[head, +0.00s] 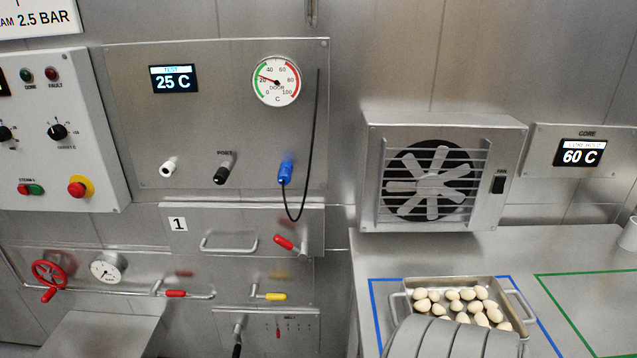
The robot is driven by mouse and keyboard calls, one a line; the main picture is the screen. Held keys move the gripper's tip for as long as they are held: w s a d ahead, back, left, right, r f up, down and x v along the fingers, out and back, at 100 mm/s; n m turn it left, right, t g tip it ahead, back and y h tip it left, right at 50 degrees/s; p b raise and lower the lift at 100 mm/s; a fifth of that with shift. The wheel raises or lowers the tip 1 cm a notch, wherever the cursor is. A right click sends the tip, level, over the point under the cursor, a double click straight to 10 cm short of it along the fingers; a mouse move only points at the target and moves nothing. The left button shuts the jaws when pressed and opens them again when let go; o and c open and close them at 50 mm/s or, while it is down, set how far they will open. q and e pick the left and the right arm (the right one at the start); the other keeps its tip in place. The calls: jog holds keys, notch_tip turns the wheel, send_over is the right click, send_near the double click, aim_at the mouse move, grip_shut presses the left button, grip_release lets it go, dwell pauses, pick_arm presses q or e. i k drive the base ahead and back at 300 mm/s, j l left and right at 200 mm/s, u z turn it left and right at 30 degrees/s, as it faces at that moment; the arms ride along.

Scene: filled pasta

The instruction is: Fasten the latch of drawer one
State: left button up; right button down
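Drawer one (188,247) is a metal front with a "1" label (178,224), below the panel with the 25 C display. Its bar handle (228,249) is in the middle of the front. The latch (284,242) is a red-gripped lever near the front's right end. The lever slants from its red grip at upper left down to a metal pivot at lower right. I cannot tell from this view whether the latch is engaged or whether the drawer is fully in. Neither of my grippers is in view.
A black cable hangs above the latch from the blue port (286,172). Red (175,293) and yellow (275,296) valve levers sit below the drawer. A fan unit (372,185) stands right. A tray (508,283) of filled pasta is partly covered by a grey ribbed shape.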

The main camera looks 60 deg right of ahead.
aim_at(301, 252)
jog(key=z, duration=1.65)
